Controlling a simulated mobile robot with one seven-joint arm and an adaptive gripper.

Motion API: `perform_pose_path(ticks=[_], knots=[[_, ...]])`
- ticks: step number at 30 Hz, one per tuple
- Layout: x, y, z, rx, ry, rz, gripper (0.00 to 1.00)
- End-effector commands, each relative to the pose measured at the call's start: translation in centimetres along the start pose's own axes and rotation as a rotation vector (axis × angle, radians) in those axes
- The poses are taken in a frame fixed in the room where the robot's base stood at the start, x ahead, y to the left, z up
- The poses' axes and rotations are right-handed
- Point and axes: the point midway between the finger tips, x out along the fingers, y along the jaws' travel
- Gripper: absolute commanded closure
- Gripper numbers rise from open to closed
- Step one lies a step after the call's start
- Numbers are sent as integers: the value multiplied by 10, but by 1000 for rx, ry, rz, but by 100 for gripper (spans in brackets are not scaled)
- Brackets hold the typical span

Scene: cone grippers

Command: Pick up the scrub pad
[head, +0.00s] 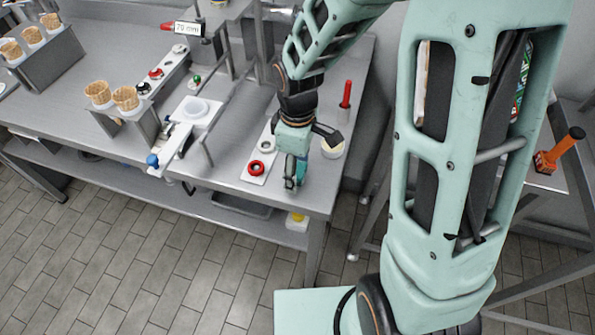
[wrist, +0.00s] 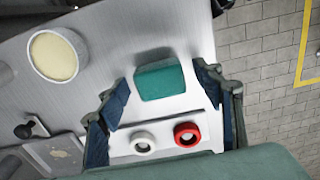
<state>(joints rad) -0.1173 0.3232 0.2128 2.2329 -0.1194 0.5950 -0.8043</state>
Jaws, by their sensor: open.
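The scrub pad, a teal block (wrist: 160,80), lies on the steel table in the wrist view. It sits just beyond a white plate with a white ring and a red ring. My gripper (wrist: 160,76) is open, one dark finger to the left of the pad and one to the right, with gaps on both sides. In the head view my gripper (head: 308,160) hangs low over the front right corner of the table. There the gripper largely hides the pad. I cannot tell the exact height of the fingers above the table.
The red ring (head: 256,168) is left of my gripper. A round white tub with pale yellow contents (wrist: 53,56) stands near; a red-handled tool (head: 345,100) is behind. Cone holders (head: 127,122) are farther left. The table's edge is close on the wrist view's right.

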Motion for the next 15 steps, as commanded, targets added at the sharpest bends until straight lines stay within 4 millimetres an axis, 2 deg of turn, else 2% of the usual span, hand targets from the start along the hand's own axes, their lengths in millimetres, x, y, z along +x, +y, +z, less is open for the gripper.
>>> perform_pose_path(ticks=[5, 15], knots=[[0, 0, 0, 0, 0, 0, 39], [0, 0, 0, 0, 0, 0, 77]])
